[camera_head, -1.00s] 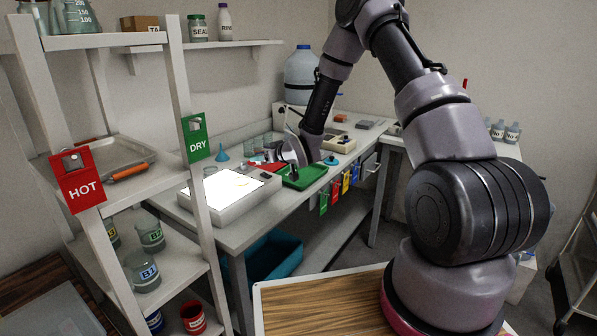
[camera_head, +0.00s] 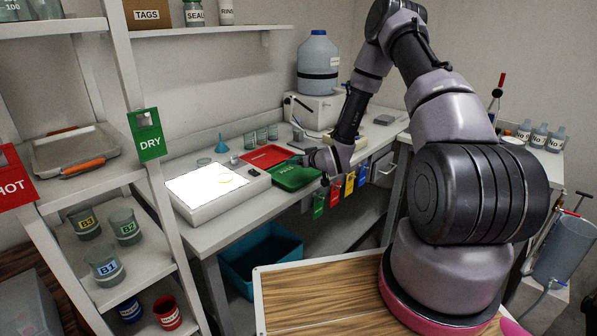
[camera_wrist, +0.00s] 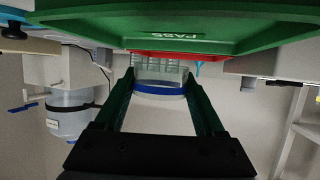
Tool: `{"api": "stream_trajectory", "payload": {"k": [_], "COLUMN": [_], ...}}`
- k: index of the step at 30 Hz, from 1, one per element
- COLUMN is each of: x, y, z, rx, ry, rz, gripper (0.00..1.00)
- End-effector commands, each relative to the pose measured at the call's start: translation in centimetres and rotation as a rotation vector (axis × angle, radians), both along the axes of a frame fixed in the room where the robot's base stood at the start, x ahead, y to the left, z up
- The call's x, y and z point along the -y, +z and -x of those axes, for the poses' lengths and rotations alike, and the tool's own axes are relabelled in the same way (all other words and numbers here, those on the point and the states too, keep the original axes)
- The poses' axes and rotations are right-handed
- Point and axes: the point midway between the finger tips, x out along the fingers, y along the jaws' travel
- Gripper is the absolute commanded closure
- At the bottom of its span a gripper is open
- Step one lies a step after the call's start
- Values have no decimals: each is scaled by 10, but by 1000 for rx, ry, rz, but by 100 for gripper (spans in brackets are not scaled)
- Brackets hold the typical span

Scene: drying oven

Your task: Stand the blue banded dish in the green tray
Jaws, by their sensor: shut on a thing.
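The blue banded dish (camera_wrist: 160,88) is clear glass with a blue band. In the wrist view it sits between the fingers of my gripper (camera_wrist: 160,80), which is shut on it. The green tray (camera_head: 292,177), marked PASS, lies on the bench. It also fills the upper part of the wrist view (camera_wrist: 100,28), which appears upside down. In the head view my gripper (camera_head: 325,163) is at the tray's right front side; the dish cannot be made out there. The gap between dish and tray floor cannot be told.
A red tray (camera_head: 267,156) lies beside the green one. A lit white panel (camera_head: 205,187) stands to the left. Several glass beakers (camera_head: 262,136) and a blue funnel (camera_head: 221,145) stand behind. Coloured tags (camera_head: 335,194) hang at the bench's front edge.

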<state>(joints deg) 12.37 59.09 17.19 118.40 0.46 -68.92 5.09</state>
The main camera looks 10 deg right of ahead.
Motion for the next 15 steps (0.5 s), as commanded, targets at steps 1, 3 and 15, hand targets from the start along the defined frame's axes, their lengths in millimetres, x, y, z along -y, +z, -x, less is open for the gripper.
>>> {"api": "stream_trajectory", "payload": {"k": [1,3,15], "x": [0,0,0], "y": [-4,-8,-45], "z": [0,0,0], "rx": [-1,-1,2], "ry": [0,0,0], "rz": [0,0,-1], "gripper": [82,82,82]}}
